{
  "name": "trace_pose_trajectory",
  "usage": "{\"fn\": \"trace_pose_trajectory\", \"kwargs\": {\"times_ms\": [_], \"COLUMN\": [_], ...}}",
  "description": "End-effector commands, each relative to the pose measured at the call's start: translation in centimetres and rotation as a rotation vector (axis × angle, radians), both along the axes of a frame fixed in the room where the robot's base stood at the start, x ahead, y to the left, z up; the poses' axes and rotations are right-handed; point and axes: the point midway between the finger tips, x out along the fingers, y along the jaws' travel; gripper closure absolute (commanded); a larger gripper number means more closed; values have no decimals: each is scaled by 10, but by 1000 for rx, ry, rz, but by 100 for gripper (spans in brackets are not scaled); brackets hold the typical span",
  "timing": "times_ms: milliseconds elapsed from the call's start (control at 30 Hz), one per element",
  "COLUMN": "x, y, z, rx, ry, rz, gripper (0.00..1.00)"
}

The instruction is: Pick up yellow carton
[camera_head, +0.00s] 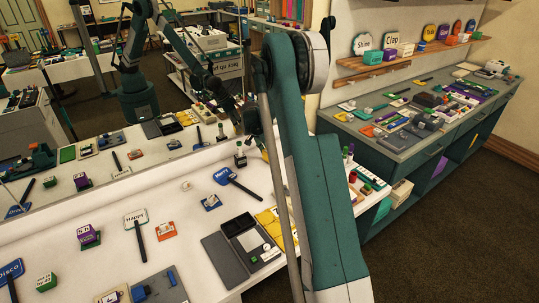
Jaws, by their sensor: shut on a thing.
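My gripper (254,124) is small and dark at the far end of my arm, above the back of the white table, just left of my large teal arm link. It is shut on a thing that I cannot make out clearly. I cannot pick out a yellow carton with certainty. Flat yellow pieces (267,221) lie on the table, partly covered by my arm. My arm hides a strip of the table's right side.
The white table (190,235) carries a dark grey open case (240,238), a blue Merry sign (223,176), a Happy sign (135,218) and purple and green blocks. A long mirror stands behind it. A teal counter (385,150) with many small items is at right, under shelves.

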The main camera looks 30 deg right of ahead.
Motion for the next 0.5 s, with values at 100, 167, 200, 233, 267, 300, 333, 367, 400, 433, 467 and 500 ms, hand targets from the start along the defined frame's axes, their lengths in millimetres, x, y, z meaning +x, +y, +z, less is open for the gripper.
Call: {"fn": "trace_pose_trajectory", "kwargs": {"times_ms": [100, 167, 200, 233, 267, 300, 333, 367, 400, 433, 467, 500], "x": [0, 0, 0, 0, 0, 0, 0, 0, -1, 0, 0, 0], "y": [0, 0, 0, 0, 0, 0, 0, 0, 0, 0, 0, 0], "z": [18, 27, 33, 38, 43, 49, 53, 57, 62, 66, 69, 73], "rx": [0, 0, 0, 0, 0, 0, 0, 0, 0, 0, 0, 0], "ry": [0, 0, 0, 0, 0, 0, 0, 0, 0, 0, 0, 0], "rz": [0, 0, 0, 0, 0, 0, 0, 0, 0, 0, 0, 0], "gripper": [81, 81, 81, 81, 81, 81, 81, 81, 81, 81, 81, 81]}}
